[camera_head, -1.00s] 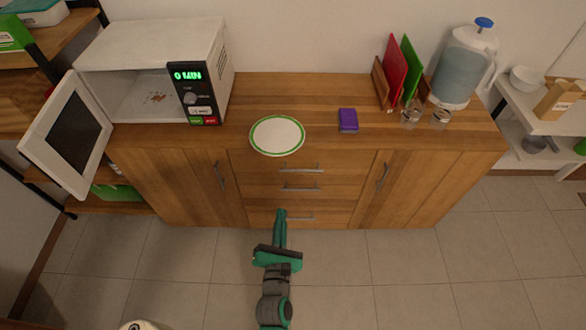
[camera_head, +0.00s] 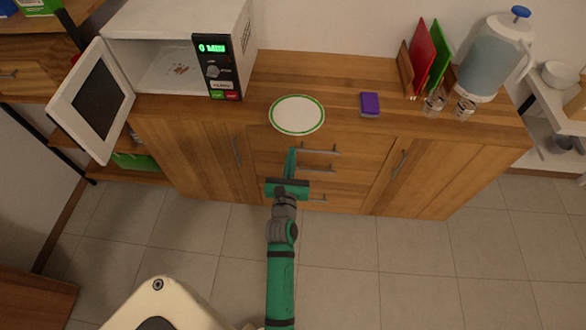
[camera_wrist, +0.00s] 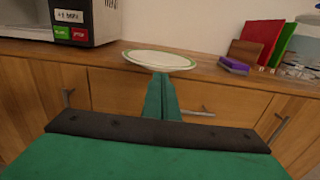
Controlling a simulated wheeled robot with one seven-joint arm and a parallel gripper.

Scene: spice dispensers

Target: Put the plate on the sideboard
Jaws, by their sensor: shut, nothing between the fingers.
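The plate (camera_head: 297,114) is white with a green rim. It lies on top of the wooden sideboard (camera_head: 330,72), near the front edge, above the drawers. In the wrist view the plate (camera_wrist: 160,60) appears just past my fingertips, with its near rim at the sideboard's edge. My gripper (camera_head: 291,151) is shut and empty, in front of the drawers and apart from the plate. In the wrist view my gripper's fingers (camera_wrist: 161,78) are together and point toward the plate, covering part of the drawer front below it.
A microwave (camera_head: 180,50) with its door (camera_head: 92,100) open stands left of the plate. A purple sponge (camera_head: 370,104), glass jars (camera_head: 435,102), red and green boards (camera_head: 423,58) and a water jug (camera_head: 490,55) stand to the right. The sideboard top behind the plate is clear.

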